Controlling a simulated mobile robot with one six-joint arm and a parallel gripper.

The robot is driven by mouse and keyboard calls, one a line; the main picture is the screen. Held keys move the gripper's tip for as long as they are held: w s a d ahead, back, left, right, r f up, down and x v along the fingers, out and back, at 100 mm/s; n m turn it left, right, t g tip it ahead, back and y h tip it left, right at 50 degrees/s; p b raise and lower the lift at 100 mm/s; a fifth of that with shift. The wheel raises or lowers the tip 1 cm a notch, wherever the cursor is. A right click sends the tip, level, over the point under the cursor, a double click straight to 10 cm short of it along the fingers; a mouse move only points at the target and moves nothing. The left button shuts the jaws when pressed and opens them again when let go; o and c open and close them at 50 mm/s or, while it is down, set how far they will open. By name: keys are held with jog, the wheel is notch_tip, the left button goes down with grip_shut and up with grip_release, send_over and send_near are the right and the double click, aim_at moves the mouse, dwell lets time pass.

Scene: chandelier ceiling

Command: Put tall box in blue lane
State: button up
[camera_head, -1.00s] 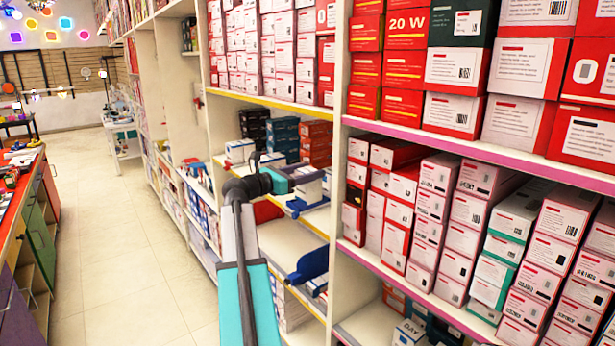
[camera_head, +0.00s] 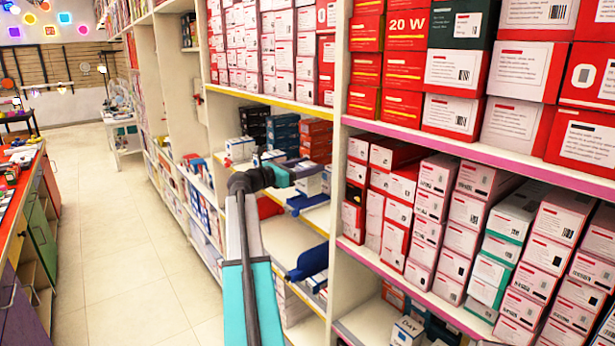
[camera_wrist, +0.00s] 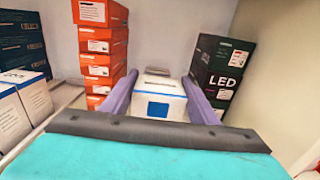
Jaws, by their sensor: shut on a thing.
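A white box with a blue label (camera_wrist: 158,100) stands between the two purple fingers of my gripper (camera_wrist: 160,92) in the wrist view. My gripper is shut on it. In the head view my gripper (camera_head: 303,170) reaches into the middle shelf bay, and the white box (camera_head: 312,185) shows partly below its fingers. A blue piece (camera_head: 303,203) lies on the shelf just below the box, and another blue piece (camera_head: 308,263) is on the shelf lower down. I cannot tell from the pictures which marks the blue lane.
A stack of orange boxes (camera_wrist: 100,50) stands left of the held box, and black LED boxes (camera_wrist: 220,70) stand close on its right. Dark blue boxes (camera_wrist: 22,45) are at the far left. A shelf upright (camera_head: 338,120) is close to the right. The aisle floor (camera_head: 120,240) is clear.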

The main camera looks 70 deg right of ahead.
jog(key=shift+d+f+p, duration=0.2)
jog(key=shift+f+p, duration=0.6)
jog(key=shift+f, duration=1)
jog(key=shift+f, duration=0.1)
jog(key=o, duration=1.1)
jog(key=shift+w+a, duration=0.35)
jog(key=shift+a, duration=0.2)
jog(key=b+v, duration=0.3)
jog(key=v, duration=0.7)
jog(key=shift+w+a+b, duration=0.15)
jog(key=shift+a+b, duration=0.15)
jog(key=shift+a, duration=0.05)
